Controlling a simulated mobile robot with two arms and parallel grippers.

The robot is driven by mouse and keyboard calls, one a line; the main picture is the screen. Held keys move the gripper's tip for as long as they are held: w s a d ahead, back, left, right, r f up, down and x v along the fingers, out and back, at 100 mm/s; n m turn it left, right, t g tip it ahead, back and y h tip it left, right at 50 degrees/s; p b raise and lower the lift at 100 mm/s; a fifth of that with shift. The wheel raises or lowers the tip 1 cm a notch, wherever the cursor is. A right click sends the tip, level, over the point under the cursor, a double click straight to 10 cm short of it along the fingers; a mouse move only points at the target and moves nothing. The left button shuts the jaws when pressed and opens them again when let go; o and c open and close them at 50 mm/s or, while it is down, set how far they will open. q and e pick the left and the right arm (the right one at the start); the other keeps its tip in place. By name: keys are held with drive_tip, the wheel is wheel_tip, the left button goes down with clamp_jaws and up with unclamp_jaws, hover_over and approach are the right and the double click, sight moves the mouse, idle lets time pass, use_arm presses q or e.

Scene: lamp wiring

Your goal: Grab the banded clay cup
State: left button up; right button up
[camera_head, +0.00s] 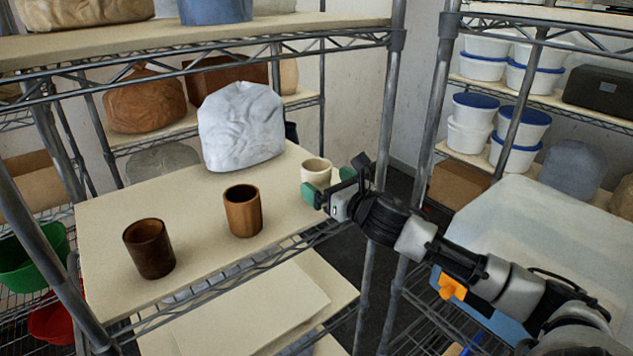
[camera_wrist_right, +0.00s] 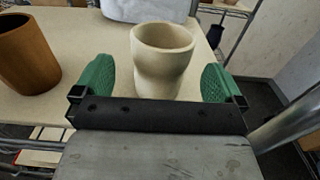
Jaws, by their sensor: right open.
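A cream clay cup (camera_head: 316,171) stands upright near the right end of the shelf board. My right gripper (camera_head: 329,184) is open at this cup, with its green finger pads apart. In the right wrist view the cream cup (camera_wrist_right: 162,60) shows between the two pads of the gripper (camera_wrist_right: 157,82), with gaps on both sides; its lower part is hidden by the gripper body. An orange-brown cup (camera_head: 243,212) with darker shading stands left of it. A dark brown cup (camera_head: 149,249) stands farther left. I cannot tell clear bands on any cup. My left gripper is out of view.
A crumpled white bag (camera_head: 241,127) stands behind the cups on the shelf board (camera_head: 198,203). Metal posts, such as the one (camera_head: 380,170) behind my right arm, frame the shelf. White tubs with blue lids (camera_head: 472,120) stand on another rack. The board between the cups is clear.

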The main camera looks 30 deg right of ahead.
drive_tip(key=w, duration=0.1)
drive_tip(key=w+p, duration=0.1)
drive_tip(key=w, duration=0.1)
drive_tip(key=shift+w+r+p, duration=0.3)
drive_tip(key=shift+w+p, duration=0.05)
drive_tip(key=shift+w+a+f, duration=0.1)
drive_tip(key=shift+w, duration=0.4)
drive_tip(key=shift+s, duration=0.1)
drive_tip(key=shift+c, duration=0.6)
drive_tip(key=c, duration=1)
